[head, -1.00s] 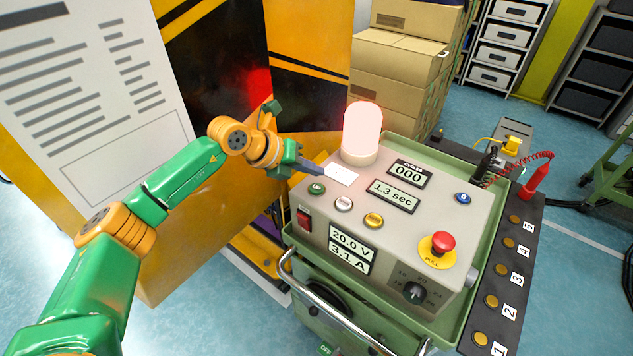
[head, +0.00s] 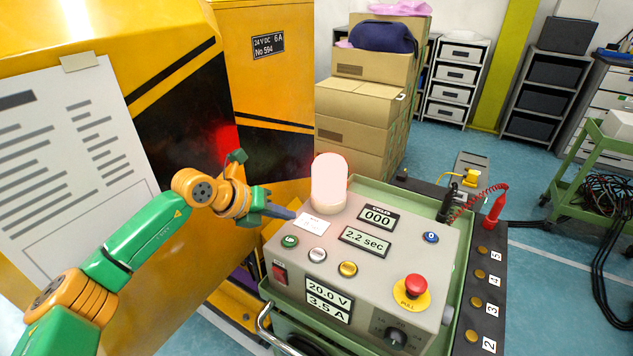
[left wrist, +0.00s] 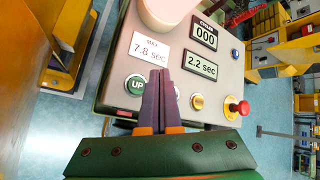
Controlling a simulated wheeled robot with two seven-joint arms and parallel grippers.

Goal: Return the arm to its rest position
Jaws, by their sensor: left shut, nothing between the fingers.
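My left arm, green with orange joints, comes in from the left in the head view. My left gripper (head: 283,212) is shut and empty, its fingers pointing right above the left side of the grey control box (head: 400,260). In the left wrist view the closed fingers (left wrist: 158,80) point at the box top, overlapping the area between the green UP button (left wrist: 135,86) and the white button. A label there reads "MAX 7.8 sec" (left wrist: 151,52). The displays read "000" (head: 378,218) and "2.2 sec" (head: 364,241). I cannot tell whether the fingertips touch the box. My right gripper is not in view.
A pale lit lamp dome (head: 329,180) stands behind the fingertips. A red stop button (head: 415,285) is on the box's right. The yellow and black machine (head: 270,80) stands close behind my arm. Cardboard boxes (head: 355,110) are stacked behind.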

